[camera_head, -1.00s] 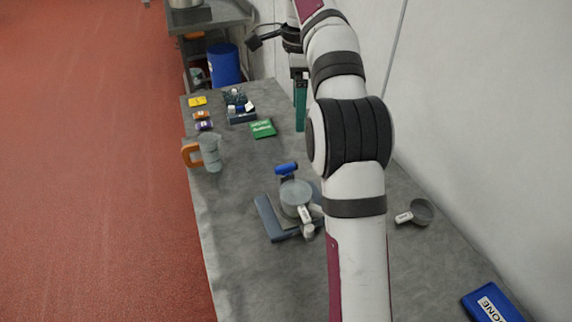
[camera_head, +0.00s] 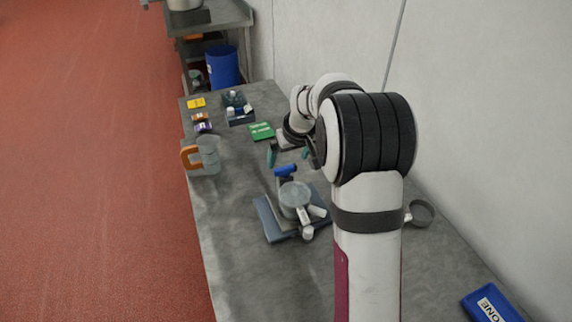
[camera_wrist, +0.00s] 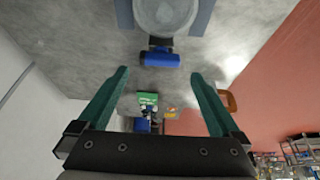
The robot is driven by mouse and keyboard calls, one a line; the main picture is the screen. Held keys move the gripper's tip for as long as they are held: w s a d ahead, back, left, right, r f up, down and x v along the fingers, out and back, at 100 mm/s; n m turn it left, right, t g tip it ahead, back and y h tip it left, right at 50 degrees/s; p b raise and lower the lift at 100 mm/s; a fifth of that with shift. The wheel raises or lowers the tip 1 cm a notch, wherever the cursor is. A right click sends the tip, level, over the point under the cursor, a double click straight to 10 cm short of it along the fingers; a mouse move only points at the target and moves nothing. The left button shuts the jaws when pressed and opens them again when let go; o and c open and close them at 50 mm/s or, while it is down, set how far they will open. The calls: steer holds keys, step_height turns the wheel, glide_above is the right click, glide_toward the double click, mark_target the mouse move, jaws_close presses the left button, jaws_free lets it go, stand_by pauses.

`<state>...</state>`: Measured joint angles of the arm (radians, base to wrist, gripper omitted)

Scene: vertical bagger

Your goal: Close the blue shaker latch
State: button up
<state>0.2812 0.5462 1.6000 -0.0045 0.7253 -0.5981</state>
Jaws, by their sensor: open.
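The blue shaker latch (camera_head: 285,169) is a short blue bar on a dark stem at the far side of the shaker (camera_head: 294,196), a grey round body on a blue-grey base (camera_head: 271,224). In the wrist view the latch (camera_wrist: 160,60) lies crosswise, just below the shaker body (camera_wrist: 166,12). My gripper (camera_head: 288,154) is open and empty, with green fingers, close to the latch on its far side. In the wrist view the latch appears between the fingertips of my gripper (camera_wrist: 160,73), with clear gaps to both. I cannot tell the height between them.
A jug with an orange handle (camera_head: 204,156) stands at the left table edge. A green sign (camera_head: 261,131), a dark tray of small items (camera_head: 237,112) and small coloured packs (camera_head: 197,103) lie farther back. A grey cup (camera_head: 422,213) is near the wall. The front left table is bare.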

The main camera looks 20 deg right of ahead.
mark_target(285, 167)
steer(key=x, duration=0.5)
steer(key=shift+f, duration=0.1)
steer(key=c, duration=1.2)
steer(key=shift+o, duration=0.2)
